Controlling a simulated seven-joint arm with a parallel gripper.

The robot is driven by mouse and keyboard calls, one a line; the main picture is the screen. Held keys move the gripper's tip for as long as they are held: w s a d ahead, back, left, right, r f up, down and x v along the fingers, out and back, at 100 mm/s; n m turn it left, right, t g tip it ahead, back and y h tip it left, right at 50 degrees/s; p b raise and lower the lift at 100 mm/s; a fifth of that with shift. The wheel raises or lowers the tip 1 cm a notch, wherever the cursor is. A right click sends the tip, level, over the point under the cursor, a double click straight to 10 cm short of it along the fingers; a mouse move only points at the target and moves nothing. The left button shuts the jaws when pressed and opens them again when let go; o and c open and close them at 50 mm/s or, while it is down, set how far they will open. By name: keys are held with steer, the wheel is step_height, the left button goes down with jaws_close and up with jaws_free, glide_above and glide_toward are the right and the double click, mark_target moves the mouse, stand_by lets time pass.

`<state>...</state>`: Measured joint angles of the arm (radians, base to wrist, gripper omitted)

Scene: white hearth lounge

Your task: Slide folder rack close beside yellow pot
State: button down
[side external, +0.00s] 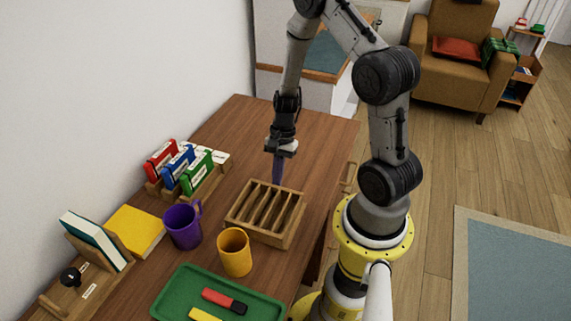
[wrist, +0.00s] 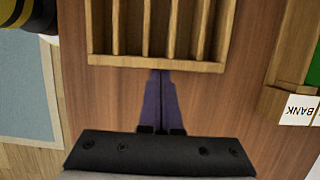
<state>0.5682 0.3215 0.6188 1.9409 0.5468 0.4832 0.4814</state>
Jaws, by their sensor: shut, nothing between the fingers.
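The folder rack (side external: 266,212) is a light wooden slotted tray lying on the brown desk, empty of folders. The yellow pot (side external: 235,252) stands upright just beyond the rack's near side in the side view, with only a small gap visible between them. My gripper (side external: 277,178) points down at the rack's far side, its purple fingers shut and empty. In the wrist view the fingertips (wrist: 160,73) are at the middle of the rack's edge rail (wrist: 155,63); whether they touch it I cannot tell. The pot is not in the wrist view.
A purple mug (side external: 184,226) stands left of the pot. A green tray (side external: 180,289) with red and yellow items lies at the near end. Binders (side external: 163,161) stand in a holder along the wall. The desk's far end (side external: 240,118) is clear.

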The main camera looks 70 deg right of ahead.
steer(key=shift+s+a, duration=0.1)
steer(key=shift+a, duration=1)
steer(key=shift+d, duration=0.15)
